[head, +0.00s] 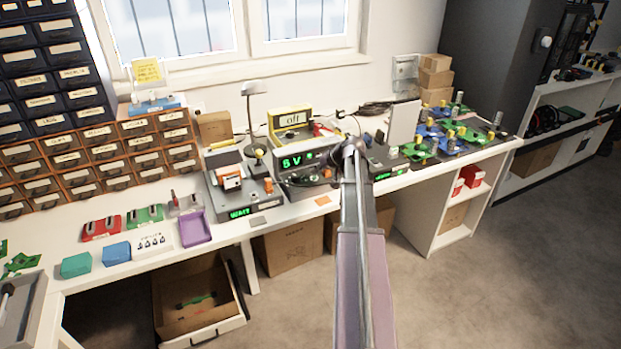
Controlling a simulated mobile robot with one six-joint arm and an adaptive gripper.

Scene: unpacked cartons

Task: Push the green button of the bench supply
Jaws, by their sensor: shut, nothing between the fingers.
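The bench supply (299,162) stands on the white bench, in the middle of the head view. It is a grey box with a dark front, and its green digits read 5 V. I cannot make out its green button; my arm and gripper cover the right end of the front. My gripper (342,152) is shut and empty, at or just before that right end. I cannot tell whether it touches the supply.
A yellow meter (291,121) reading "off" sits behind the supply. A station (239,212) showing WAIT and a lamp (252,90) stand to its left. Green and blue parts (447,135) crowd the bench at right. An open drawer (205,337) sticks out below.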

